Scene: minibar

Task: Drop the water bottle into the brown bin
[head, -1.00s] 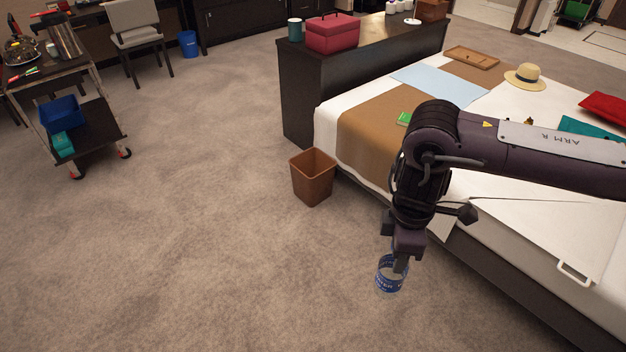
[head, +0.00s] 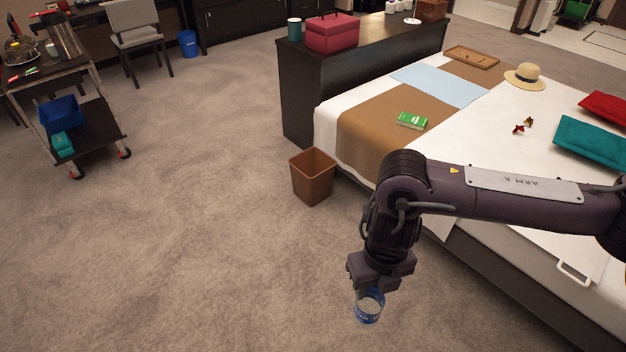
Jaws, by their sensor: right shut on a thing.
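The brown bin (head: 313,181) stands upright on the carpet beside the bed's near left corner, with its open top facing up. My right gripper (head: 371,288) points down over the carpet, to the right of the bin and nearer to me. It is shut on the water bottle (head: 368,309), of which a clear part with a blue and white label shows below the fingers. The rest of the bottle is hidden by the gripper. My left gripper is not in view.
The bed (head: 470,143) with a green book (head: 412,121) and a straw hat (head: 525,77) lies to the right. A dark cabinet (head: 300,100) stands behind the bin. A cart (head: 95,125) stands at the far left. The carpet left of the bin is clear.

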